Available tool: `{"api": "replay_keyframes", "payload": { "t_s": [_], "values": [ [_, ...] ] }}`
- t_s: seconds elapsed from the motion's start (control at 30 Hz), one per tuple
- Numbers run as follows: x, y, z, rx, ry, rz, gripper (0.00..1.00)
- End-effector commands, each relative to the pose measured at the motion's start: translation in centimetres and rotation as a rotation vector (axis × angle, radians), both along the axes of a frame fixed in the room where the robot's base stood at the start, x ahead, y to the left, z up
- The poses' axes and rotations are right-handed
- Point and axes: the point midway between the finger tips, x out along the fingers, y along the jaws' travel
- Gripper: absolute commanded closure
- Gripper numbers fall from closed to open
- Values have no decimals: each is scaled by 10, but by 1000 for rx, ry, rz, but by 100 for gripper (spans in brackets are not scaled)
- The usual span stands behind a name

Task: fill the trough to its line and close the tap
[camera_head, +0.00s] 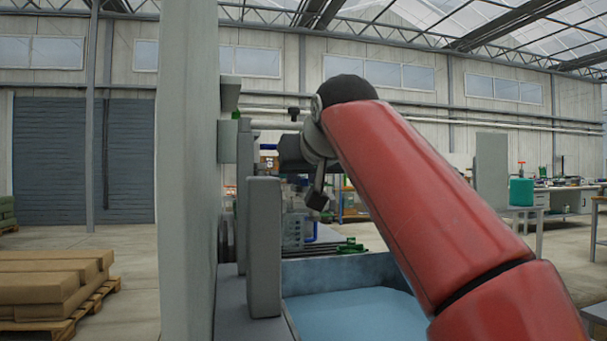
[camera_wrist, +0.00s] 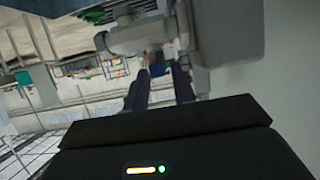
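The trough (camera_head: 335,272) is at the bottom middle of the head view, with a flat pale-blue surface that looks like water (camera_head: 355,314) inside. Its fill line cannot be made out. My gripper (camera_head: 318,196) hangs above and behind the trough, partly hidden by my red arm. In the wrist view my gripper's two dark fingers (camera_wrist: 160,73) stand apart, with a small blue piece between or just beyond their tips. A grey cylindrical fitting (camera_wrist: 140,36), perhaps the tap's body, lies just past the fingers. Contact cannot be told, and no stream is visible.
A tall grey panel (camera_head: 187,170) stands close at the left, with a grey upright block (camera_head: 264,245) beside the trough. Benches (camera_head: 565,190) stand at the right. Open floor lies behind.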

Motion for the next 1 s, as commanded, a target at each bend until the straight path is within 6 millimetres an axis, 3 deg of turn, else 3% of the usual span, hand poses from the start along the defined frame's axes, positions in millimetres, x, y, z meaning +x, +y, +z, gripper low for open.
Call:
{"api": "replay_keyframes", "payload": {
  "t_s": [0.03, 0.2, 0.47, 1.0],
  "values": [
    [0, 0, 0, 0, 0, 0, 81],
    [0, 0, 0, 0, 0, 0, 100],
    [1, -2, -1, 0, 3, 33, 100],
    [2, -7, 0, -1, 2, 313, 100]
  ]
}}
